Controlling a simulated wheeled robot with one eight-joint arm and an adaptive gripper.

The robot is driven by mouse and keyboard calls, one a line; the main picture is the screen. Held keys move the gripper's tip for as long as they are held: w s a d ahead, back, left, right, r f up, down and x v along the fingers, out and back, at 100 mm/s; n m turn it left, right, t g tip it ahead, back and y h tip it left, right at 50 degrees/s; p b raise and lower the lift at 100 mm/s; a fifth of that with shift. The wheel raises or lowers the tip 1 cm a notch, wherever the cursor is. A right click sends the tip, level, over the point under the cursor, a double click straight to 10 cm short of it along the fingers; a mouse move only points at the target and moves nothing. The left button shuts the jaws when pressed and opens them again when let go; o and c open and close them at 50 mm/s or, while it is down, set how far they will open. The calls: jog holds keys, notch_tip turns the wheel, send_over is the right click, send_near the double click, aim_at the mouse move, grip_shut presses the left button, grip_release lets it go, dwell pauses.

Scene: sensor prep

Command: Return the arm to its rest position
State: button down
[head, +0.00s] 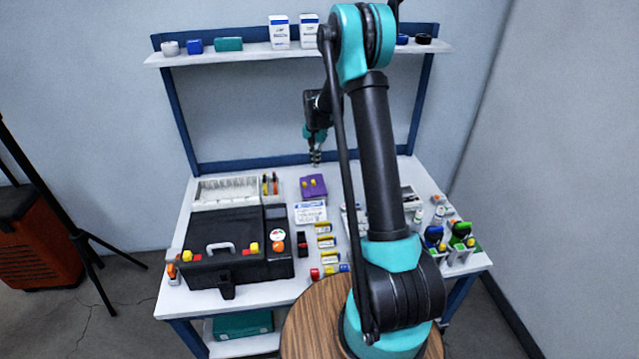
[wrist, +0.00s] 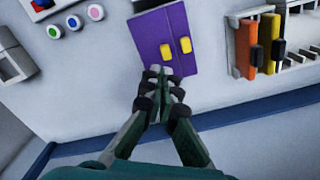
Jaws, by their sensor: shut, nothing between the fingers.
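My arm rises from a round wooden-topped base in the head view and reaches over the white workbench (head: 265,290). My gripper (head: 316,161) points down above the back of the bench, near a purple block with yellow parts (head: 313,187). In the wrist view my gripper (wrist: 162,72) has its fingers together with nothing between them. Its tips overlap the near edge of the purple block (wrist: 150,38) in the picture. I cannot tell whether they touch it.
A black case (head: 235,265) fills the bench's left side. A white tray (head: 225,190) lies behind it. Bottles and holders with blue and green tops (head: 461,231) stand at right. A shelf (head: 260,52) holding boxes spans the wall above. A tripod (head: 50,195) stands left.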

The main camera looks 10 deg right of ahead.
jog(key=s+d+r+n+t, duration=0.1)
jog(key=s+r, duration=0.4)
jog(key=s, duration=0.3)
jog(key=s+d+r+n+t, duration=0.15)
jog(key=s+r, duration=0.25)
jog(key=s, duration=0.5)
jog(key=s+d+f+n+t, duration=0.1)
jog(key=s+f+n, duration=0.1)
jog(key=s, duration=1.9)
jog(key=shift+d+n+t, duration=0.3)
jog(key=shift+n+t, duration=0.05)
jog(key=shift+n, duration=0.4)
